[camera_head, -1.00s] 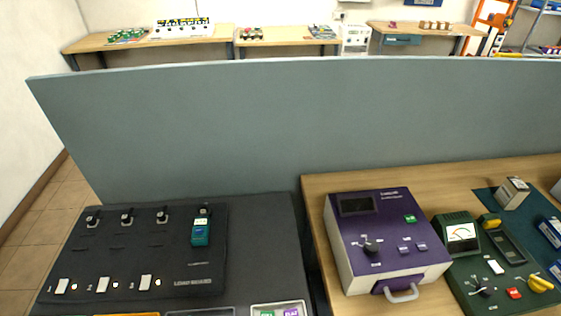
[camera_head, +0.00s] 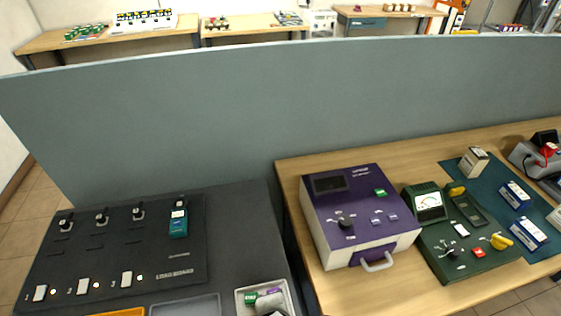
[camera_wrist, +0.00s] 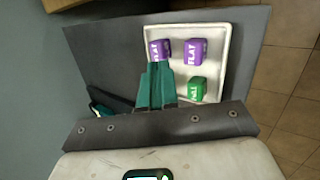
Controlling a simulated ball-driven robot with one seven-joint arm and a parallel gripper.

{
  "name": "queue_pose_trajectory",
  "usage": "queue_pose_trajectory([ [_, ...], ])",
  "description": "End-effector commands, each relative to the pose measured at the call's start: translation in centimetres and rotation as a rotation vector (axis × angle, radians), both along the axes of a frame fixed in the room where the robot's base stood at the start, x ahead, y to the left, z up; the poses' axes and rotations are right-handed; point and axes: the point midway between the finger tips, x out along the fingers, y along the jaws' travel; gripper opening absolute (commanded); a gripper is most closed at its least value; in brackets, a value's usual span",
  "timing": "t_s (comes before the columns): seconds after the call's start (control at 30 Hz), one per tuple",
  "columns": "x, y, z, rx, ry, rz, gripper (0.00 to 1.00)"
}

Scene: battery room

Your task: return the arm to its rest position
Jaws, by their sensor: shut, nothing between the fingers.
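My gripper (camera_wrist: 158,68) shows in the wrist view as two teal fingers closed together with nothing between them. The fingertips point at a white tray (camera_wrist: 222,33) and overlap its left edge in the picture. Two purple blocks marked FLAT lie in the tray, one just past the fingertips (camera_wrist: 159,47) and one to the right (camera_wrist: 195,51). A green block (camera_wrist: 197,89) lies below them. I cannot tell whether the fingers touch the near purple block. In the head view a grey shape at the bottom edge partly covers the tray (camera_head: 241,301).
A black load board (camera_head: 115,262) with a teal device (camera_head: 178,222) stands at left. A purple-and-white instrument (camera_head: 355,222), a green meter panel (camera_head: 465,245) and blue batteries (camera_head: 527,232) sit on the wooden bench. A tall grey partition (camera_head: 230,115) stands behind.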

Motion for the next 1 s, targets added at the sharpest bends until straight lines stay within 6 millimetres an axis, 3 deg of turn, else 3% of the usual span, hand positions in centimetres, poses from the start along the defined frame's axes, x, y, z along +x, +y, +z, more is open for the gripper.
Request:
queue_pose_trajectory([
  [0.03,0.1,-3.4,-0.7,0.037,0.033,-0.124,0.0],
  [0.2,-2.0,-13.3,-2.5,0.197,0.132,-0.574,0.0],
  [0.4,-7.1,-22.0,-3.8,0.377,0.215,-1.094,0.0],
  [0.5,-9.7,-24.5,-4.0,0.445,0.241,-1.301,0.0],
  [0.7,-13.9,-27.4,-4.2,0.548,0.271,-1.613,0.0],
  [0.87,-16.8,-28.7,-4.1,0.613,0.287,-1.821,0.0],
  [1.0,-16.8,-28.5,-6.6,0.623,0.295,-1.827,0.0],
])
